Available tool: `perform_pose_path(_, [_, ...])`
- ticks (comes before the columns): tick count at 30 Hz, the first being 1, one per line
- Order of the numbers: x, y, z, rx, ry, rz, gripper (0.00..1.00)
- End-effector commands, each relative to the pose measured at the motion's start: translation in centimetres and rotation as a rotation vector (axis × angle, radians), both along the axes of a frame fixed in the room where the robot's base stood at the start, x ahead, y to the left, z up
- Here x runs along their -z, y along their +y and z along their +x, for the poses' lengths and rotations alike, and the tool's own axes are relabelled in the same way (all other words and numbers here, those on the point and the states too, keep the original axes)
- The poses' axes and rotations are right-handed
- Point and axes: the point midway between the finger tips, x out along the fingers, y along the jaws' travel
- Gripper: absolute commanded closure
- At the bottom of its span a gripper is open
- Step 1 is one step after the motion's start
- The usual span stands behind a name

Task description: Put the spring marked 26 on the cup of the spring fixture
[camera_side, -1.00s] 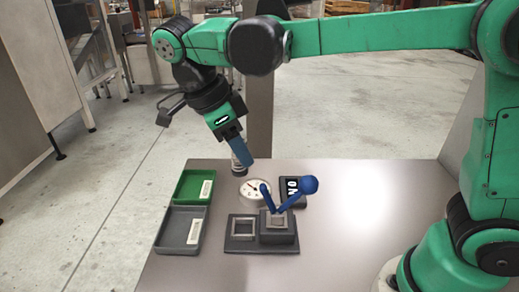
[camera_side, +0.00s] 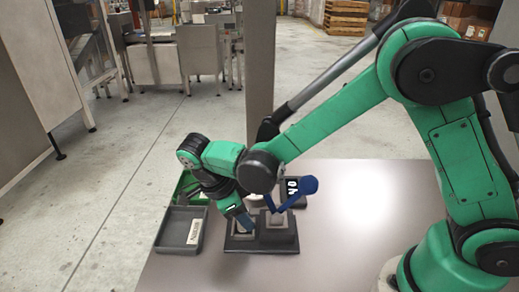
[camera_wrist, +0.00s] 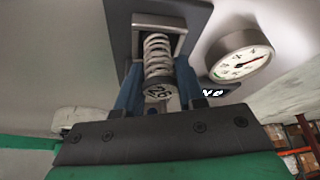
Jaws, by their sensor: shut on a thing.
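The spring marked 26 (camera_wrist: 158,55) is a pale coil with a dark end cap that reads 26, facing the wrist camera. My gripper (camera_wrist: 158,88) is shut on it, one blue finger on each side. In the side view my gripper (camera_side: 246,224) is low over the left part of the spring fixture (camera_side: 243,248), a dark plate with a raised block and a blue ball-ended lever (camera_side: 308,185) at its right. In the wrist view the spring's far end lies within the fixture's square metal frame (camera_wrist: 143,19). I cannot tell whether it touches the bottom.
A round dial gauge (camera_wrist: 240,63) stands beside the fixture. A grey tray (camera_side: 166,243) and a partly hidden green tray (camera_side: 182,184) lie at the left edge. The table's right side is clear.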

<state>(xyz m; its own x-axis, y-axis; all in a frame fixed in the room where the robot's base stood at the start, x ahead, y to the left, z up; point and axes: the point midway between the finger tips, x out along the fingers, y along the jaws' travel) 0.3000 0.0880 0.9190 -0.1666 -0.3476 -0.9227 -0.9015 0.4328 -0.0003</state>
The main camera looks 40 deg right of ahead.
Motion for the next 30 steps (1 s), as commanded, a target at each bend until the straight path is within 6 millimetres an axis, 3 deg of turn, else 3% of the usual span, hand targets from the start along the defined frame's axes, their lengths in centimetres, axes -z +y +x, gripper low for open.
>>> perform_pose_path(7, [0.3, 0.0, 0.0, 0.000, 0.000, 0.000, 1.00])
perform_pose_path(8, [0.2, 0.0, 0.0, 0.000, 0.000, 0.000, 0.58])
perform_pose_path(10, [0.2, 0.0, 0.0, 0.000, 0.000, 0.000, 0.38])
perform_pose_path(11, [0.2, 0.0, 0.0, 0.000, 0.000, 0.000, 0.35])
perform_pose_path(23, [-0.4, 0.2, 0.1, -0.001, 0.000, 0.000, 0.35])
perform_pose_path(30, [-4.1, 1.5, 0.8, -0.001, 0.000, 0.000, 0.35])
